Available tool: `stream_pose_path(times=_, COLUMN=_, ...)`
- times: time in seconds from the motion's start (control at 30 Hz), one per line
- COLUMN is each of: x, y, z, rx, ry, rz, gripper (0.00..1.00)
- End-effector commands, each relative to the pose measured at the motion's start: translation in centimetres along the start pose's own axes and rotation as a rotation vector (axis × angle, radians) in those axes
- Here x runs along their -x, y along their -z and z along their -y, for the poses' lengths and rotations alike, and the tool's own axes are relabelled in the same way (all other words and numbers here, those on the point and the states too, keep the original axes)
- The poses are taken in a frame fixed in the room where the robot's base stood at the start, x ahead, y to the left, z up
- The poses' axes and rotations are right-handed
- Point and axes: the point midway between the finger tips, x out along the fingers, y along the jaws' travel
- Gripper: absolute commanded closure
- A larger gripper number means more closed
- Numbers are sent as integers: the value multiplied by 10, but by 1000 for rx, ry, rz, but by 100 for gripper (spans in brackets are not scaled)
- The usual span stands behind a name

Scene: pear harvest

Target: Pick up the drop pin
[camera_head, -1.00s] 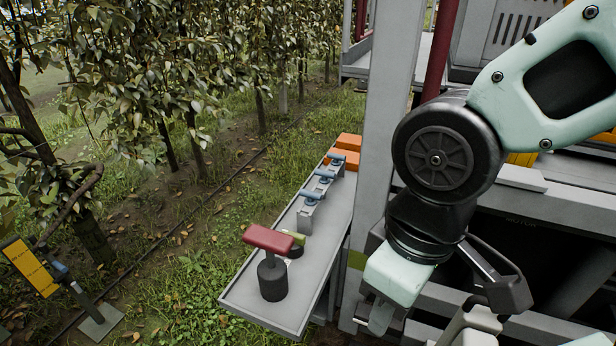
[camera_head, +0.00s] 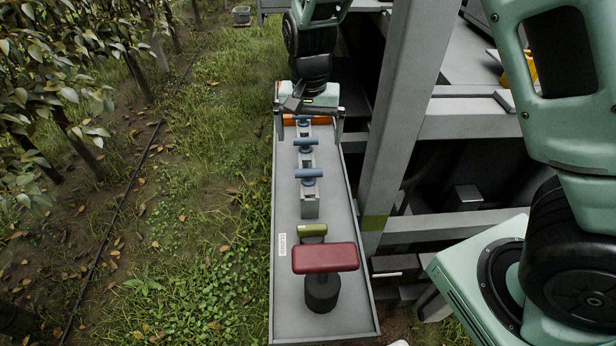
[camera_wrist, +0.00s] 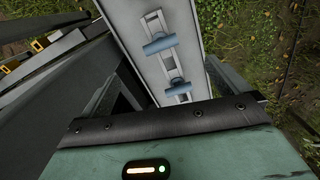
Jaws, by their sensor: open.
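I cannot tell for sure which item is the drop pin. Several T-shaped pieces stand in a row on a long grey tray (camera_head: 340,318). Three have blue handles on grey blocks: a near one (camera_head: 309,190), a middle one (camera_head: 306,152) and a far one (camera_head: 303,121). A green-handled piece (camera_head: 312,230) and a red-handled piece (camera_head: 325,258) on a black cylinder stand nearer. My gripper (camera_head: 309,137) is open above the tray's far end, around or above the far blue piece. The wrist view shows two blue handles (camera_wrist: 160,44) (camera_wrist: 178,89) beyond my gripper.
Orange blocks (camera_head: 290,121) at the tray's far end are partly hidden by my gripper. A grey upright post (camera_head: 398,120) and machine frame stand close along the tray's right side. Grass and trees lie to the left. A small grey box (camera_head: 241,15) stands far back.

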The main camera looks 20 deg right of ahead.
Motion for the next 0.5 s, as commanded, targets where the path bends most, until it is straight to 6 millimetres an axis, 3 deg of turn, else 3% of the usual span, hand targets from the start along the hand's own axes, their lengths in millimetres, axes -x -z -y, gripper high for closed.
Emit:
stream_pose_path(times=0.3, x=-65, y=-1, z=-1, rx=1, ry=-3, rz=4, gripper=0)
stream_pose_path(times=0.5, x=-87, y=-1, z=0, rx=3, ry=0, rz=2, gripper=0)
